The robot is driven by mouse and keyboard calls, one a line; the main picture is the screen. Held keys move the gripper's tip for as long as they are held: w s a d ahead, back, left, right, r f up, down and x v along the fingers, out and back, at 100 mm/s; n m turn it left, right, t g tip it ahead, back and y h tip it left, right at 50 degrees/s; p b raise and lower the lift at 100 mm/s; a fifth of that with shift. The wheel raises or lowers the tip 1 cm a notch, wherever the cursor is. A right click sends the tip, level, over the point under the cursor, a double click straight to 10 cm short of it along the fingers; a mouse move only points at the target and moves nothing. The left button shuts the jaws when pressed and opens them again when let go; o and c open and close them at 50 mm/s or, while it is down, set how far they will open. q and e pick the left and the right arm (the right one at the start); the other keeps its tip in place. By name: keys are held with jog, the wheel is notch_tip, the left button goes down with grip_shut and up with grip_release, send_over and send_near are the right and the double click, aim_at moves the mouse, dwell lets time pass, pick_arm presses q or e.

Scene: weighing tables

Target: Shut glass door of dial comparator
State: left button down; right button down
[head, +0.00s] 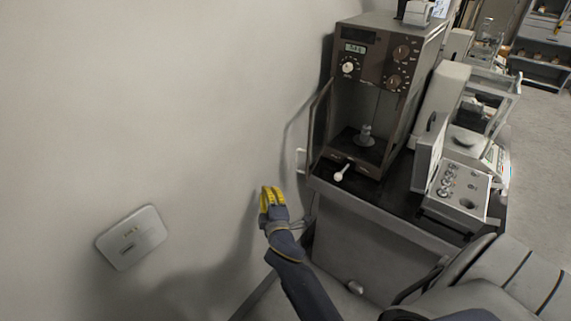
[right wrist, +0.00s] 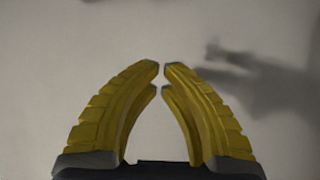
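The dial comparator (head: 378,40) is a tall brown cabinet with knobs and a small display, standing against the wall. Its glass door (head: 311,125) shows as a thin, nearly edge-on frame at the left side, swung open. The chamber front is uncovered and a small grey weight (head: 366,136) stands inside. My right gripper (head: 271,189) has yellow fingers and is below and left of the door, apart from it, near the wall. In the right wrist view its fingertips (right wrist: 162,68) nearly meet, with nothing between them. My left gripper is not in view.
A white-tipped lever (head: 339,176) sticks out at the comparator's front. A grey control box (head: 457,190) and a glass-sided balance (head: 482,115) stand to the right. A chair (head: 540,275) is at lower right. A wall plate (head: 132,237) is at left.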

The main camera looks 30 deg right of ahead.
notch_tip(320, 180, up, 6)
jog(key=s+d+n+h, duration=0.1)
jog(key=s+d+h, duration=0.1)
jog(key=shift+n, duration=0.4)
jog(key=x, duration=1)
jog(key=shift+w+d+f, duration=0.15)
jog(key=shift+d+f, duration=0.15)
jog(key=shift+d, duration=0.05)
jog(key=shift+s+d+f, duration=0.1)
jog(key=shift+s+d, duration=1.3)
jog(key=shift+s, duration=0.1)
